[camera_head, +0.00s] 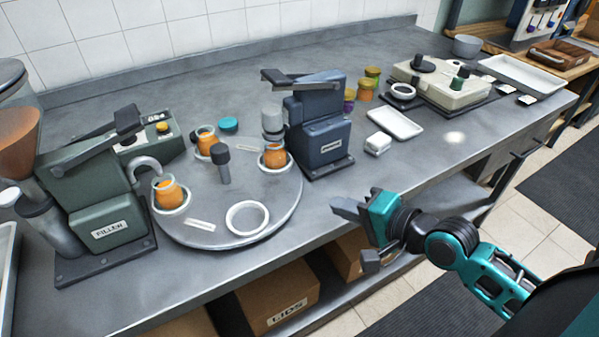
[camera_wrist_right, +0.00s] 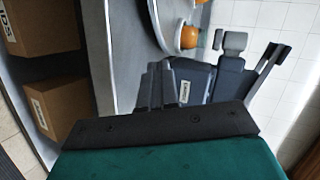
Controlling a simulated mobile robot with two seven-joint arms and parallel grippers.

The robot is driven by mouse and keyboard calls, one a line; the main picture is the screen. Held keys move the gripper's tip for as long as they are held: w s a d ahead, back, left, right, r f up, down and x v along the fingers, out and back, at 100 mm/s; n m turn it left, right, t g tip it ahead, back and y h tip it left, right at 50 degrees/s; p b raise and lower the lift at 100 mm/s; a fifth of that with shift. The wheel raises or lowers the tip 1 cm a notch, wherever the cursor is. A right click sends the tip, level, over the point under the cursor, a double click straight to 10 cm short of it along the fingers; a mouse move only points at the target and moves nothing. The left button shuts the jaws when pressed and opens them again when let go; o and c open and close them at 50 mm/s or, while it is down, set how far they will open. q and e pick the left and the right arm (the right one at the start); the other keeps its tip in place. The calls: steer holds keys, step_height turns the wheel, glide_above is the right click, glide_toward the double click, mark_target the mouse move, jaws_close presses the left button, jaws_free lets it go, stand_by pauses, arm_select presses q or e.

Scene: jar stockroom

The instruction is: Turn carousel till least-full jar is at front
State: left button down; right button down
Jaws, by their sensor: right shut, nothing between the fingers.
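The carousel (camera_head: 225,195) is a round grey disc on the bench with a dark handle post (camera_head: 222,165) standing on it. Three jars with orange contents sit in its ring seats: a left jar (camera_head: 169,194), a back jar (camera_head: 206,140) and a right jar (camera_head: 274,156). The front seat (camera_head: 247,218) is an empty white ring. I cannot tell the fill levels apart reliably. My right gripper (camera_head: 342,207) is shut and empty, to the right of the carousel and apart from it. It also shows in the right wrist view (camera_wrist_right: 155,88). My left gripper is out of view.
A green filler machine (camera_head: 100,200) stands left of the carousel. A dark blue machine (camera_head: 318,130) stands at its right, close to the right jar. Cardboard boxes (camera_head: 275,292) sit under the bench.

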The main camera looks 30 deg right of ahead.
steer(key=shift+w+d+r+m+t, duration=0.5)
steer(key=shift+w+d+r+m, duration=0.2)
steer(key=shift+d+m, duration=0.1)
glide_toward(287, 168)
steer(key=x, duration=0.5)
steer(key=shift+f, duration=0.15)
steer(key=shift+w+a, duration=0.25)
steer(key=shift+w, duration=0.45)
steer(key=shift+b, duration=0.3)
